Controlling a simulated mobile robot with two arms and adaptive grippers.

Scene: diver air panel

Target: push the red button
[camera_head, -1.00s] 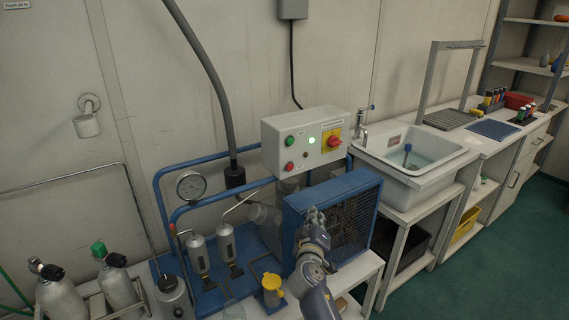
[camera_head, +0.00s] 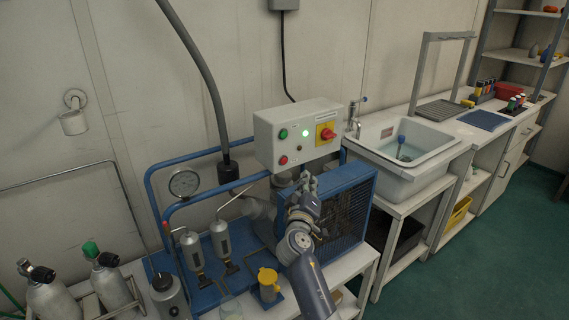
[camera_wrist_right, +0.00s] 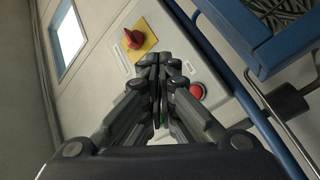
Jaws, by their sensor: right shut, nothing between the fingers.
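The red button (camera_head: 283,160) is on the lower left of the front of a pale control box (camera_head: 265,150), below a green button (camera_head: 283,134). My right gripper (camera_head: 306,178) is shut and empty, just below and right of the button in the head view. Its shut fingertips (camera_wrist_right: 160,60) point at the box face in the wrist view. I cannot tell the gap between fingertips and box. My left gripper is in neither view.
A blue caged unit (camera_head: 345,215), blue tube frame (camera_head: 152,205) and gauge (camera_head: 184,183) stand close around my right arm. A sink (camera_head: 405,150) is to the right.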

